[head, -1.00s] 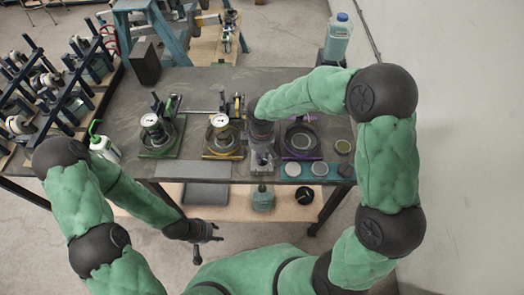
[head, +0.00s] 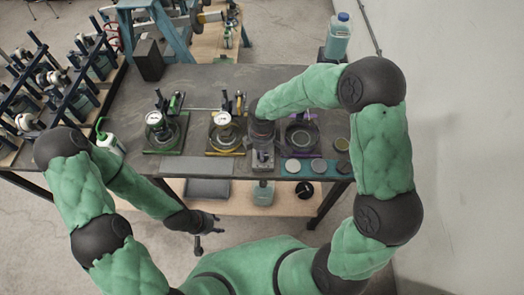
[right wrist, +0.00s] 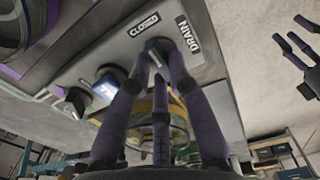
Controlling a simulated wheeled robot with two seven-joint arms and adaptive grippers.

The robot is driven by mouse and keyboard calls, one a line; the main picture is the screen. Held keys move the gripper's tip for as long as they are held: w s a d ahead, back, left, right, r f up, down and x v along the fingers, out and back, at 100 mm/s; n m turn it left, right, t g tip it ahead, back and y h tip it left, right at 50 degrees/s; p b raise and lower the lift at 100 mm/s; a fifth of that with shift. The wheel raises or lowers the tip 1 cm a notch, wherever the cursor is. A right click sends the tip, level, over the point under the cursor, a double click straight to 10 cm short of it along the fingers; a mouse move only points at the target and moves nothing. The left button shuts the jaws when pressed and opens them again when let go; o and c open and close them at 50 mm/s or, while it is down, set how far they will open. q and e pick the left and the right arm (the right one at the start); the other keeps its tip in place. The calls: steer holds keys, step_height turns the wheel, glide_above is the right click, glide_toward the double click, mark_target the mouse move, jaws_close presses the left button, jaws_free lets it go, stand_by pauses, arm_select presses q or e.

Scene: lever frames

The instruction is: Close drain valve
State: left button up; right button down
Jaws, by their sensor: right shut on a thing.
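The drain valve knob (right wrist: 157,48) is a small dark knob on a grey panel in the right wrist view, between a CLOSED label (right wrist: 144,24) and a DRAIN label (right wrist: 188,38). My right gripper (right wrist: 161,56) is shut on this knob, and its fingers partly hide it, so I cannot tell its exact turn. In the head view my right gripper (head: 262,140) reaches down to the bench's front edge. My left gripper (head: 205,228) is empty and apart from the bench, low in front of it. Its spread fingers also show in the right wrist view (right wrist: 306,42).
Two more knobs, one white-lit (right wrist: 108,86) and one black (right wrist: 73,102), sit along the same panel. A green-spouted bottle (head: 109,142) stands at left.

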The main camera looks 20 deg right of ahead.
steer(key=c, duration=1.1)
jaws_free()
steer(key=shift+c, duration=0.2)
step_height(320, 180, up, 12)
